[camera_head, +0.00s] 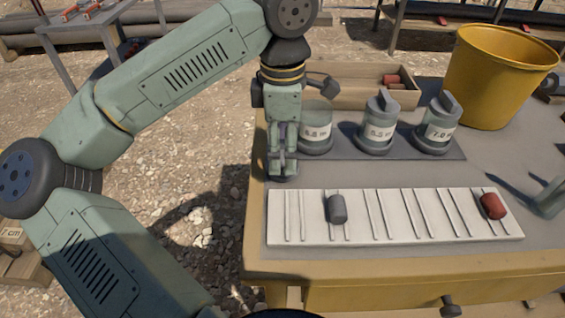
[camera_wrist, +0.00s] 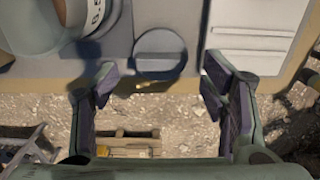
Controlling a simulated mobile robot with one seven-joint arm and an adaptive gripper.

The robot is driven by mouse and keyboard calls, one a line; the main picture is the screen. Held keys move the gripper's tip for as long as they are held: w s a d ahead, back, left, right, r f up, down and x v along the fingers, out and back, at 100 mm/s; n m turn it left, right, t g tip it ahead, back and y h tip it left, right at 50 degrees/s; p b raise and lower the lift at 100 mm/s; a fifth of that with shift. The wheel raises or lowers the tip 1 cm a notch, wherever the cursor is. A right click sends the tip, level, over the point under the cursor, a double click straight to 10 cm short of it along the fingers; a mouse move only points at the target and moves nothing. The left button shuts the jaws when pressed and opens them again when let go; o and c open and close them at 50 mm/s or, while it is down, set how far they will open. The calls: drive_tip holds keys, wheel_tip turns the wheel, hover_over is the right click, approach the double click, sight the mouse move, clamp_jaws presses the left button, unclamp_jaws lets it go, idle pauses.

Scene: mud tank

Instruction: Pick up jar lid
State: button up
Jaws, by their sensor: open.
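The jar lid (camera_wrist: 160,52) is a round dark grey disc with a raised bar across its top. In the wrist view it lies at the grey tabletop's edge, between and a little beyond my fingertips. My gripper (camera_wrist: 160,80) is open, with a finger to either side and clear space between each and the lid. In the head view my gripper (camera_head: 283,163) points down at the table's left edge and mostly hides the lid. Just right of it stands a labelled grey jar (camera_head: 316,138) without a handled lid on top.
Two jars with handled lids, a middle one (camera_head: 378,130) and a right one (camera_head: 437,128), stand on a dark mat. A white grooved rack (camera_head: 395,225) holds a grey and a red plug in front. A wooden box (camera_head: 345,95) and yellow bucket (camera_head: 495,80) stand behind.

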drive_tip(key=shift+f, duration=1.25)
drive_tip(key=shift+c, duration=0.4)
drive_tip(key=c, duration=0.9)
